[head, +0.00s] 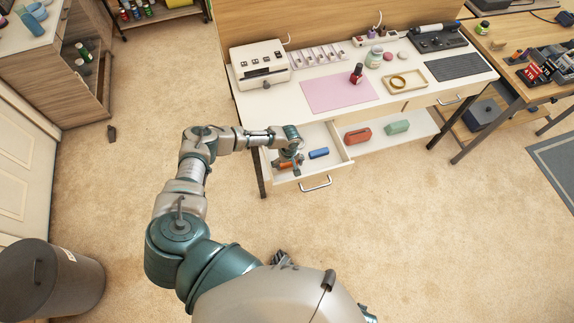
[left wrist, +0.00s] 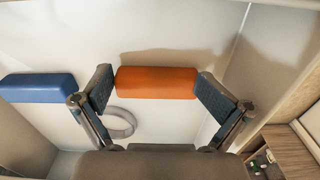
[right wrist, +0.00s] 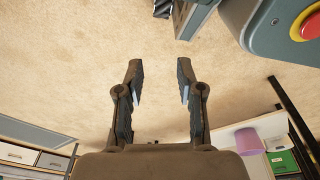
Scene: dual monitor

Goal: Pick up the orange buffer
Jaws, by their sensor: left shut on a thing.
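The orange buffer (left wrist: 157,82) lies between the two fingers of my left gripper (left wrist: 155,88) in the left wrist view, its ends touching the fingertips. In the head view my left gripper (head: 289,165) reaches down into the open drawer (head: 318,137) of the white desk, and only a bit of the orange buffer (head: 283,166) shows beside it. The gripper is shut on the buffer, which is still low in the drawer. My right gripper (right wrist: 160,82) is open and empty above the carpet in the right wrist view.
A blue buffer (head: 318,153) lies in the drawer beside the orange one; a pale ring (left wrist: 119,122) is nearby. The drawer walls stand close around. A red case (head: 358,136) and a green case (head: 397,127) rest on the shelf right of the drawer. The carpet in front is clear.

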